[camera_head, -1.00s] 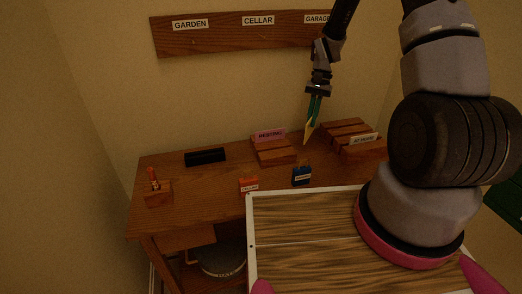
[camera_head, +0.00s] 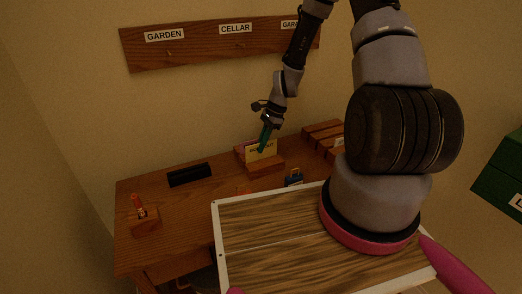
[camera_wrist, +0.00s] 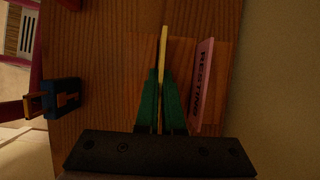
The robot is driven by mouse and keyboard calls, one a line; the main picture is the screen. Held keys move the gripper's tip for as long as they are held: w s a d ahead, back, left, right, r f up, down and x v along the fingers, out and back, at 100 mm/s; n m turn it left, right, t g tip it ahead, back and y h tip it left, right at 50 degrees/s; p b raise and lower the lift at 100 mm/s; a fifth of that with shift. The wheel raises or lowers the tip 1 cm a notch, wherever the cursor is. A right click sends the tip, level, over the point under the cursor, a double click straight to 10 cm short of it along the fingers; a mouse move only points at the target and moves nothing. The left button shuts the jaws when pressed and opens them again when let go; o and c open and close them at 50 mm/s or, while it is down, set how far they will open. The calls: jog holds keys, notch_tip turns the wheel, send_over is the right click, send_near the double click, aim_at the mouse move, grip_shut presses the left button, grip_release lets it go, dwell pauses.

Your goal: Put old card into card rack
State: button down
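My gripper (camera_head: 265,143) has green fingers shut on a yellow card (camera_head: 262,152), apparently the old card. In the wrist view the card (camera_wrist: 163,58) shows edge-on between the fingers (camera_wrist: 159,105). In the head view it hangs in front of a small wooden card rack (camera_head: 265,170); I cannot tell whether its lower edge touches the rack. A pink card (camera_wrist: 203,82) reading RESTING stands just right of the yellow card in the wrist view, apart from it. In the head view the pink card is mostly hidden behind the yellow one.
A slotted wooden block (camera_head: 321,133) stands to the right, partly hidden by my arm. A blue padlock (camera_head: 294,180) sits in front of the rack. A black holder (camera_head: 189,175) and a wooden block with a red item (camera_head: 143,221) are to the left. Hooks hang on the wall board (camera_head: 200,52).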

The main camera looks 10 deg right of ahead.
jog(key=shift+f, duration=1.05)
jog(key=shift+f, duration=0.1)
jog(key=c, duration=1)
grip_release()
jog(key=shift+c, duration=0.2)
jog(key=v, duration=1.3)
jog(key=shift+a, duration=0.2)
jog(key=s+r+n+t+h, duration=0.1)
jog(key=s+r+n+t, duration=0.15)
jog(key=r, duration=0.85)
jog(key=s+r+n+t+h, duration=0.1)
jog(key=s+r+n, duration=0.2)
jog(key=r, duration=0.7)
jog(key=s+d+r+n+t, duration=0.1)
jog(key=s+r+n+t, duration=0.3)
jog(key=s+r, duration=0.9)
jog(key=shift+s+r+n+h, duration=0.35)
jog(key=shift+s+n, duration=0.45)
jog(key=shift+n, duration=0.25)
